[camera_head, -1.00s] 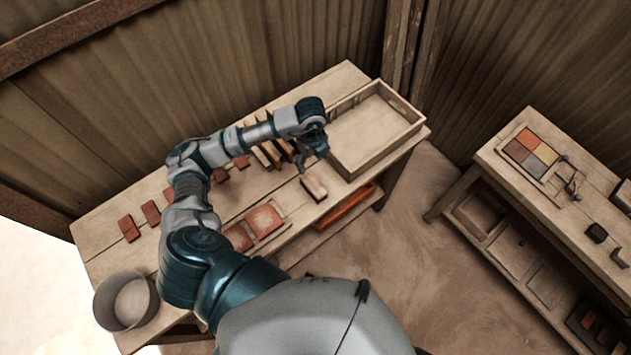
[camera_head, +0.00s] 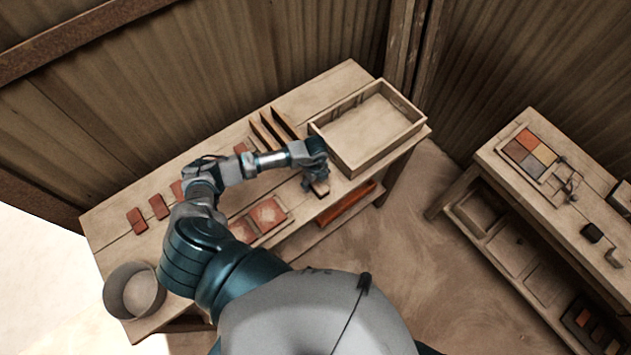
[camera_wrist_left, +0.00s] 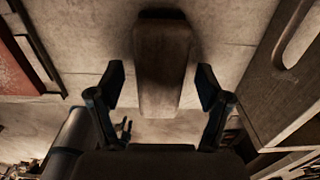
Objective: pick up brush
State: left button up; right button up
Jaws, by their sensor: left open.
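The brush (camera_head: 321,189), a pale wooden block with rounded edges, lies near the front edge of the workbench, left of the wooden tray. My left gripper (camera_head: 316,181) is over it and hides part of it. In the left wrist view the brush (camera_wrist_left: 163,65) extends between the two open fingers of the left gripper (camera_wrist_left: 160,90). Gaps show on both sides, so the fingers do not grip it.
The empty wooden tray (camera_head: 413,129) stands close to the right of my gripper. Upright wooden slats (camera_head: 272,127) are behind it. Red tiles (camera_head: 268,214) lie to the left. A round bucket (camera_head: 133,290) is at the bench's left end. A second bench (camera_head: 500,156) stands right.

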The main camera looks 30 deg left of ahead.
pick_arm(q)
jog(key=shift+d+f, duration=0.1)
jog(key=shift+f, duration=0.45)
jog(key=c, duration=1.3)
jog(key=shift+r, duration=0.1)
jog(key=shift+r, duration=0.55)
notch_tip(320, 180, up, 2)
jog(key=shift+w+r+b, duration=0.1)
jog(key=shift+r+b, duration=0.05)
jog(key=shift+b, duration=0.4)
jog(key=s+b, duration=0.1)
jog(key=s, duration=0.9)
jog(key=s+r+b, duration=0.1)
jog(key=s, duration=0.4)
jog(key=shift+d+r+b, duration=0.1)
jog(key=shift+d+b, duration=0.2)
jog(key=shift+d, duration=0.05)
jog(key=shift+s+d+r, duration=0.1)
jog(key=shift+s+r, duration=0.05)
jog(key=shift+s, duration=0.45)
